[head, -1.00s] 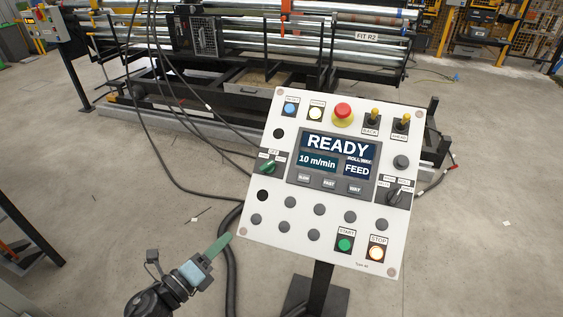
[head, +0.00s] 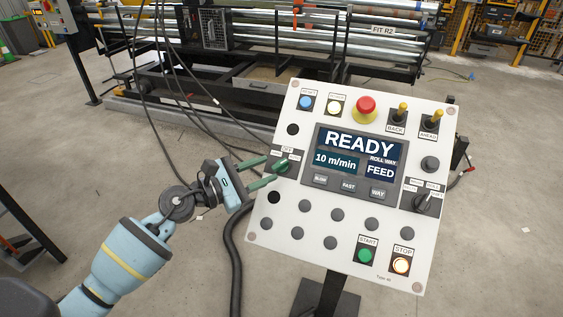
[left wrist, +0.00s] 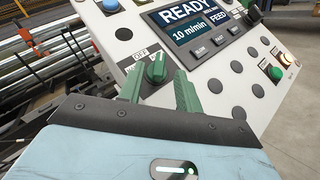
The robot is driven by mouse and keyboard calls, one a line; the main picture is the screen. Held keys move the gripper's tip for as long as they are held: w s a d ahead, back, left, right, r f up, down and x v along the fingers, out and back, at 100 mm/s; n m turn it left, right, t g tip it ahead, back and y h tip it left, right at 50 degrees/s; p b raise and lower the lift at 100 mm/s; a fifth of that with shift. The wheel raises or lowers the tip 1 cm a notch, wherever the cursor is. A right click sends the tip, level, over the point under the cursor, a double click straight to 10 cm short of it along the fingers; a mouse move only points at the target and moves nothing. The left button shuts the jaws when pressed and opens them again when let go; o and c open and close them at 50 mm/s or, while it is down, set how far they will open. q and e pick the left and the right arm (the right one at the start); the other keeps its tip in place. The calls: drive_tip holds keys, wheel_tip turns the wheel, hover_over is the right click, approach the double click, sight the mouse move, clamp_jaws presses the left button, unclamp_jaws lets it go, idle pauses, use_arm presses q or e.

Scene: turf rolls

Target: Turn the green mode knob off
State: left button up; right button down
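The green mode knob (head: 282,165) sits on a dark plate at the left side of the white control panel (head: 262,222). In the left wrist view the knob (left wrist: 157,69) carries a pale mark, and an OFF label shows above and left of it. I cannot tell its exact setting. My left gripper (head: 270,168) comes in from the left with its two green fingers apart. In the left wrist view the gripper (left wrist: 159,73) has a finger on each side of the knob, with gaps visible. My right gripper is out of view.
The panel's screen (head: 352,155) reads READY, 10 m/min and FEED. A red emergency button (head: 366,105), a lit STOP button (head: 401,265), a green START button (head: 365,256) and a black selector (head: 424,204) are also on the panel. Black cables (head: 232,255) hang left of it.

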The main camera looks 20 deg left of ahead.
sight(279, 164)
use_arm(q)
drive_tip(key=shift+x, duration=2.8)
drive_tip(key=shift+c, duration=0.2)
clamp_jaws()
